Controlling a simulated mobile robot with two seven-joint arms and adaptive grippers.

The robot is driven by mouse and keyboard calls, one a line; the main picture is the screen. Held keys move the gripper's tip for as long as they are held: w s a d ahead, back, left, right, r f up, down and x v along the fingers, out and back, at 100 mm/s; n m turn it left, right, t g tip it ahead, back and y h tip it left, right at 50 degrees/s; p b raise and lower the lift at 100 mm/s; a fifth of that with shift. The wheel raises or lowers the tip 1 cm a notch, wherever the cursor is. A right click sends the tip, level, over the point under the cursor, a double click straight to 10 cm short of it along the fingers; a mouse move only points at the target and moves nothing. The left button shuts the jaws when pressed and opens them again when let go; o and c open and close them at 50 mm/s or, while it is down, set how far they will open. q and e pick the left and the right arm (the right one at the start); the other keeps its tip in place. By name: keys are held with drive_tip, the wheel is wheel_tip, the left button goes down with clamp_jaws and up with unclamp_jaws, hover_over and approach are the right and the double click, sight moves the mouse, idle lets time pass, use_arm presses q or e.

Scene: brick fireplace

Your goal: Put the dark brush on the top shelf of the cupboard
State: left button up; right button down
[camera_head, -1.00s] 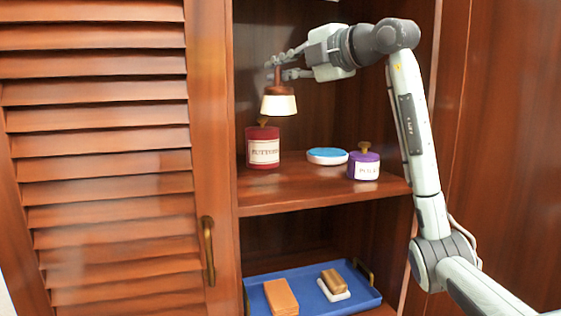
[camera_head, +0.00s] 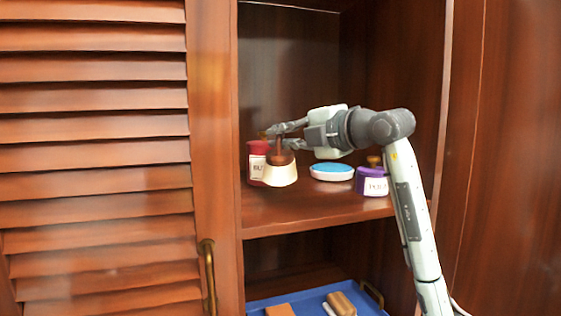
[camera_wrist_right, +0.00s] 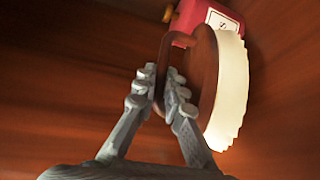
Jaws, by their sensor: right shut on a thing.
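The dark brush (camera_head: 279,173) has a brown handle and head with cream bristles pointing down. My right gripper (camera_head: 279,138) is shut on its handle inside the cupboard, over the upper shelf board (camera_head: 320,212). In the right wrist view the brown brush head (camera_wrist_right: 208,72) sits at the fingertips (camera_wrist_right: 160,92), with the bristles facing right. I cannot tell whether the bristles touch the shelf. The brush partly hides a red labelled jar (camera_head: 257,160) behind it. My left gripper is not in view.
A blue-topped round dish (camera_head: 332,172) and a purple labelled jar (camera_head: 371,182) stand on the same shelf to the right. The shelf's front strip is clear. A blue tray (camera_head: 309,299) with blocks lies below. A louvred door (camera_head: 105,160) is at left.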

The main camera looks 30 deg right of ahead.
sight(286, 154)
wheel_tip(286, 154, down, 4)
drive_tip(key=shift+r, duration=0.15)
drive_tip(key=shift+f, duration=0.3)
use_arm(q)
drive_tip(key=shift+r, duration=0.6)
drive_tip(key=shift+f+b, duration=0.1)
drive_tip(key=shift+b, duration=0.25)
use_arm(e)
drive_tip(key=shift+f, duration=0.15)
drive_tip(key=c, duration=1.6)
unclamp_jaws()
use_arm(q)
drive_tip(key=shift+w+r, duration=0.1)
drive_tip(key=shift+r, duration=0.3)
